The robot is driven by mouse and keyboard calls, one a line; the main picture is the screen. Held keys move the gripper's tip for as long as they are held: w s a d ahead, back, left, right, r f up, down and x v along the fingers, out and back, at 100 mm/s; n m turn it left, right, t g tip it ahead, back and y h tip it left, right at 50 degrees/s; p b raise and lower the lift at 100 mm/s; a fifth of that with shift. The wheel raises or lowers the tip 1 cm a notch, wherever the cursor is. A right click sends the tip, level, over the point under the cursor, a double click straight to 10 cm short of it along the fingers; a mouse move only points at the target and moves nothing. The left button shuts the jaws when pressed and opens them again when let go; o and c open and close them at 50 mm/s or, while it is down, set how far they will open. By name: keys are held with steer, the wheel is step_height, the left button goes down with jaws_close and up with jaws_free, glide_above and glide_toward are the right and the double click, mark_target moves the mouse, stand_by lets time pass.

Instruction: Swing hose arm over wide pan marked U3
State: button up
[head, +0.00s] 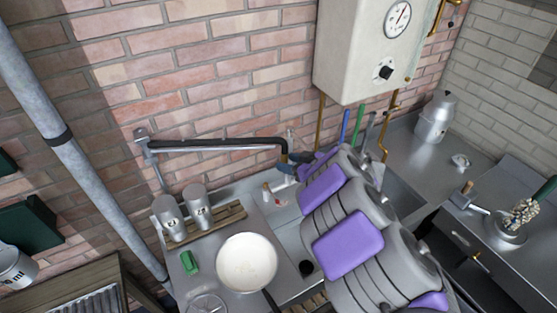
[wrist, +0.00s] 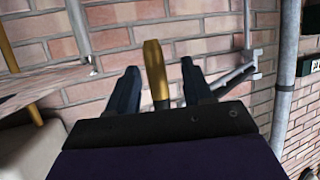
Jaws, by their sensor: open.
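The black hose arm (head: 215,145) reaches right from a wall bracket (head: 142,138), with its free end bent down beside my gripper (head: 293,168). In the wrist view, a brass nozzle (wrist: 155,72) stands between the two dark fingers of my gripper (wrist: 159,88). The fingers are open, with gaps on both sides of the nozzle. A wide, round, cream-coloured pan (head: 247,262) sits on the metal counter below and left of the gripper. I cannot read a U3 mark on it. My arm hides part of the sink area.
Two metal cups (head: 183,212) stand on a wooden rack behind the pan. A green block (head: 190,262) lies left of it. A white heater box (head: 365,50) hangs above right, with brass pipes below. A grey pipe (head: 75,145) runs down the left.

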mark_target(286, 162)
steer(key=x, duration=0.3)
steer(key=shift+w+a, duration=0.1)
steer(key=shift+w+a+f, duration=0.1)
steer(key=shift+w+f, duration=0.1)
steer(key=shift+w, duration=0.15)
steer(key=shift+w+f, duration=0.2)
steer(key=shift+w, duration=0.15)
steer(key=shift+a, duration=0.7)
steer(key=shift+c, duration=1.4)
steer(key=shift+d, duration=0.3)
jaws_close()
